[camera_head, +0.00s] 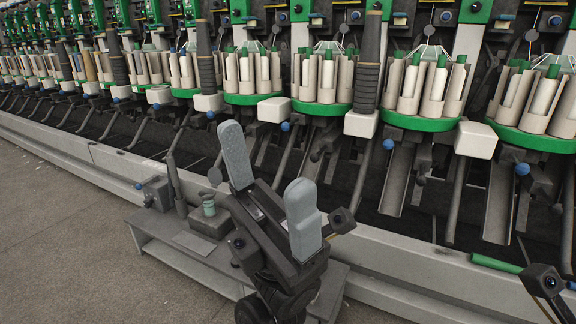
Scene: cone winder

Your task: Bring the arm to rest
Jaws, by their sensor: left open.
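My left gripper (268,176) shows in the lower middle of the head view, with its two grey pads pointing up and spread wide apart. It is open, and nothing is between the pads. It is in front of the cone winder (292,153) and partly covers a low grey bench (168,243). A small dark part at the lower right edge may belong to my right arm, but no right gripper fingers show.
Green round magazines (322,106) with white bobbins line the winder. A green tube (496,263) lies at the lower right. The floor (60,250) at left is clear.

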